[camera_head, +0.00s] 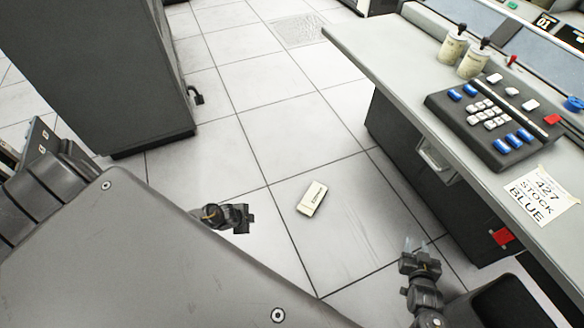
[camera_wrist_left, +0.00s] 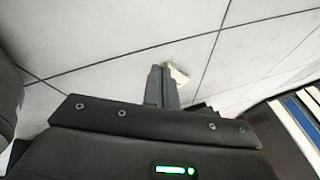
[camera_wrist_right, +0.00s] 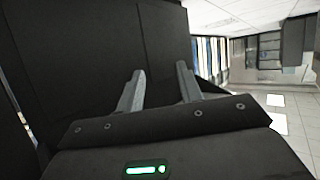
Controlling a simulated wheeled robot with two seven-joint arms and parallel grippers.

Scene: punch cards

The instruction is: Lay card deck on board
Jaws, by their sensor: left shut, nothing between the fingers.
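A cream block with dark print, seemingly the card deck (camera_head: 312,198), lies flat on the white tiled floor. It shows partly behind the left fingertips in the left wrist view (camera_wrist_left: 179,75). My left gripper (camera_head: 247,218) is shut and empty, to the left of the deck in the head view and apart from it. My right gripper (camera_head: 414,245) is open and empty, below and right of the deck, beside the desk's dark side. Its two fingers stand apart in the right wrist view (camera_wrist_right: 158,85). I cannot tell which surface is the board.
A grey desk (camera_head: 390,60) on the right carries a button panel (camera_head: 495,120), two cream canisters (camera_head: 462,55) and a paper sign (camera_head: 541,196) reading "427 STOCK BLUE". A dark cabinet (camera_head: 100,70) stands at the upper left. The floor around the deck is clear.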

